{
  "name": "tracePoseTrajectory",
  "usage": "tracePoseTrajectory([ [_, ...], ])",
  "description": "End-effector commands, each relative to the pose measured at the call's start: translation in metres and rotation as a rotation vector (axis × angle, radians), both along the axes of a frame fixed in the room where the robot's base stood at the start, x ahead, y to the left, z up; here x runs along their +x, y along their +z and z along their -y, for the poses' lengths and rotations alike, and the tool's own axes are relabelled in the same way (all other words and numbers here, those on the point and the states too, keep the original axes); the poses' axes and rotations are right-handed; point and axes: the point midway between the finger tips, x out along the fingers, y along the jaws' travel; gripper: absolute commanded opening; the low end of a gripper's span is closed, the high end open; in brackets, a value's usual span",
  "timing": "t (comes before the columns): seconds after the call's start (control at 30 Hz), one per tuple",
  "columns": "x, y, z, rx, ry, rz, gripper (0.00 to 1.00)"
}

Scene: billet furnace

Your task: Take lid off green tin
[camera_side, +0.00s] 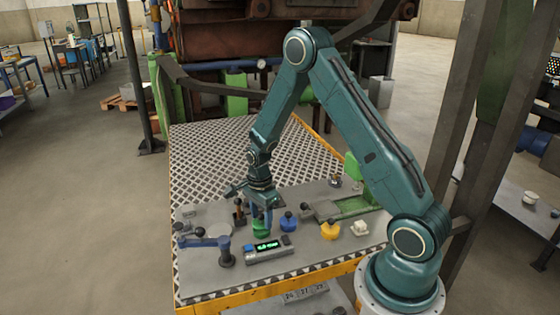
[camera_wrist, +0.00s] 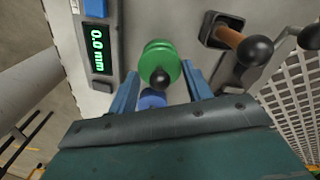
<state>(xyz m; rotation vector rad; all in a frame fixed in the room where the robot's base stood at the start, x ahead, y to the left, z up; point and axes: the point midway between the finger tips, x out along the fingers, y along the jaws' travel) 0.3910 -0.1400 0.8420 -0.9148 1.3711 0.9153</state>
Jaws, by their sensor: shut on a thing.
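The green tin (camera_side: 261,229) stands on the grey table plate, behind the display box. In the wrist view its green lid (camera_wrist: 160,63) has a black knob on top. My gripper (camera_side: 261,209) points down over the tin. I cannot tell whether there is a gap between lid and tin. The fingers partly hide the tin in the side view.
A blue tin (camera_side: 289,221) stands close to the right, and a yellow one (camera_side: 330,230) farther right. The display box (camera_side: 268,249) reads 0.0 mm in the wrist view (camera_wrist: 97,45).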

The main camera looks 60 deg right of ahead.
Motion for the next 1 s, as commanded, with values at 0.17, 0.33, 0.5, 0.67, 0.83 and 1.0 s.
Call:
tracePoseTrajectory([
  [0.17, 0.001, 0.025, 0.0, -0.002, 0.0, 0.005, 0.27],
  [0.33, 0.001, 0.055, 0.0, -0.001, 0.0, 0.006, 0.27],
  [0.5, 0.001, 0.092, 0.0, -0.002, -0.001, 0.008, 0.27],
  [0.67, 0.001, 0.126, 0.0, -0.002, -0.001, 0.007, 0.27],
  [0.83, 0.0, 0.156, 0.0, -0.001, -0.001, 0.006, 0.27],
  [1.0, 0.0, 0.174, 0.0, -0.001, -0.001, 0.004, 0.27],
])
